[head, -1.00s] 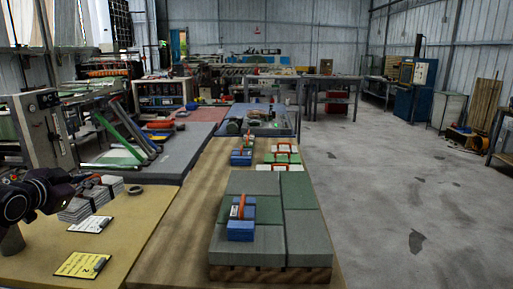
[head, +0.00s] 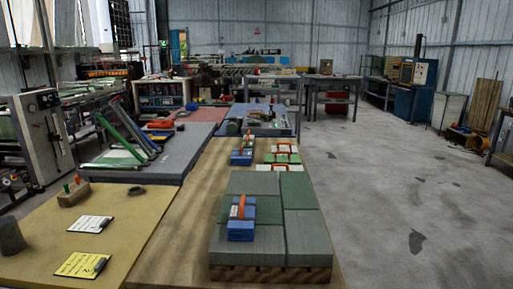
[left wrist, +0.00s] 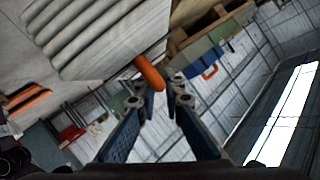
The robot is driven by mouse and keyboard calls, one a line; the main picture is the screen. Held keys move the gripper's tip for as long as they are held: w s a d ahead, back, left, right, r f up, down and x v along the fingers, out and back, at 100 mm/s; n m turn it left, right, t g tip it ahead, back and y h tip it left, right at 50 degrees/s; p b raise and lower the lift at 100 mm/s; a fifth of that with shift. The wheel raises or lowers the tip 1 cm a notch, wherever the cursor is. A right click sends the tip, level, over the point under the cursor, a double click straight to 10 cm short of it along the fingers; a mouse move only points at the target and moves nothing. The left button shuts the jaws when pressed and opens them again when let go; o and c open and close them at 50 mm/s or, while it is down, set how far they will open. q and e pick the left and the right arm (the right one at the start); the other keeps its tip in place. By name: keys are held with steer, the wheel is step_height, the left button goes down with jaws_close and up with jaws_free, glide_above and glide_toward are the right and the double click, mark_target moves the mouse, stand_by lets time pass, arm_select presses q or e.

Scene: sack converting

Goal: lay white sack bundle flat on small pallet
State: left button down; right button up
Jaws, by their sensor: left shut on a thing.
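A bundle of white sacks (left wrist: 85,35) with several rounded folds fills the upper left of the left wrist view. An orange handle (left wrist: 150,72) stands out from it, between the fingertips of my left gripper (left wrist: 160,98), which is shut on it. In the head view neither gripper shows, nor the held bundle. A low wooden pallet (head: 270,273) is on the long bench, bearing grey and green sack layers (head: 262,184). A blue bundle (head: 241,230) with an orange handle lies on these layers. Wooden slats (left wrist: 195,30) show beyond the held bundle in the left wrist view.
Farther along the bench (head: 175,230) lie another blue bundle (head: 241,157) and green and white bundles (head: 283,157) with orange handles. Floor at right is open.

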arm_select(q)
steer(key=s+d+r+p, duration=0.1)
steer(key=s+d, duration=0.4)
steer(key=d, duration=0.1)
steer(key=shift+s+d+r, duration=0.25)
steer(key=shift+s+r, duration=0.1)
steer(key=shift+r, duration=0.05)
steer(key=shift+f, duration=0.15)
